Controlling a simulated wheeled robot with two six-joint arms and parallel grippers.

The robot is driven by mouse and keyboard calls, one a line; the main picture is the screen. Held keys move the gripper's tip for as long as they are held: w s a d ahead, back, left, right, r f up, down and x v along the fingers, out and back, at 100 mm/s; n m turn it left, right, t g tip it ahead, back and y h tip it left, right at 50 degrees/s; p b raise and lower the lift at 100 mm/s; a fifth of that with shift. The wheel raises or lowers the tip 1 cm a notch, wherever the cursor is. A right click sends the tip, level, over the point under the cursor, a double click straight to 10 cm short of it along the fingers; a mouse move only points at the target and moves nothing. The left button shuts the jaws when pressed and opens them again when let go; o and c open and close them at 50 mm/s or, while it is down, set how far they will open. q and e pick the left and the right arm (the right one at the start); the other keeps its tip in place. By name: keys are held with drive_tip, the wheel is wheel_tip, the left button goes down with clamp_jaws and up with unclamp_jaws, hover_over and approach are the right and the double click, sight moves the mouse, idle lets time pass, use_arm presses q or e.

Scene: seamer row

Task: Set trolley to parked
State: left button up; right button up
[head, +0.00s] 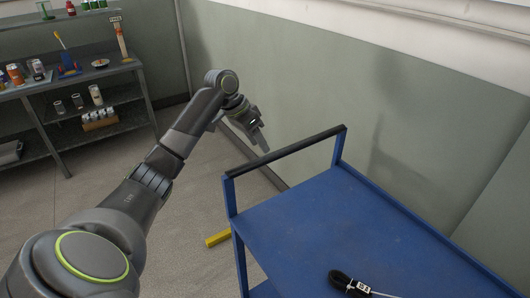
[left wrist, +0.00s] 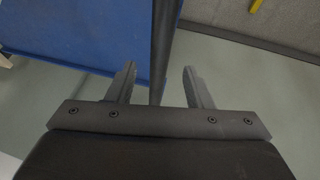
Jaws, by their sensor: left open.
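The trolley (head: 330,225) is blue, with a flat top and a black handle bar (head: 300,147) raised on blue posts at its far left end. My left gripper (head: 262,142) is open and empty, close to the middle of the handle bar on its far side. In the left wrist view the trolley's blue top (left wrist: 80,30) fills the upper left. The handle bar (left wrist: 164,45) runs down the picture in line with the gap between the open fingers (left wrist: 160,72). I cannot tell how deep it sits between them. The trolley's wheels are hidden. My right gripper is out of view.
A yellow bar (head: 217,239) lies on the floor by the trolley's left end. A grey wall (head: 300,70) stands behind. A shelf (head: 90,90) with cans is at far left. The floor between is clear.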

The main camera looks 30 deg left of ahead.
sight(265, 156)
use_arm(q)
drive_tip(key=shift+x, duration=2.75)
clamp_jaws()
